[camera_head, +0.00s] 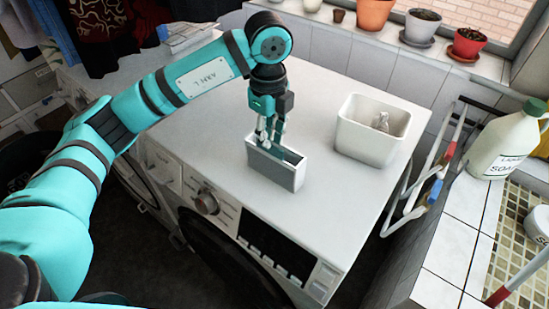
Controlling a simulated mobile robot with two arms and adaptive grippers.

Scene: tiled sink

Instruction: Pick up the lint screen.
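The lint screen (277,170), a narrow grey-and-white box with an open dark slot on top, stands upright on the white top of the machine near its front edge. My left gripper (268,143) points down at the left part of the lint screen's upper rim. Its fingertips are at or just inside the rim and partly hidden there. I cannot tell whether the fingers are closed on the wall. My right gripper is not in view.
A white bin (370,140) with a small grey item in it stands to the right on the machine top (215,130). A wall rack (415,185), a soap jug (502,145) and tiled counter lie further right. Potted plants (421,27) line the sill.

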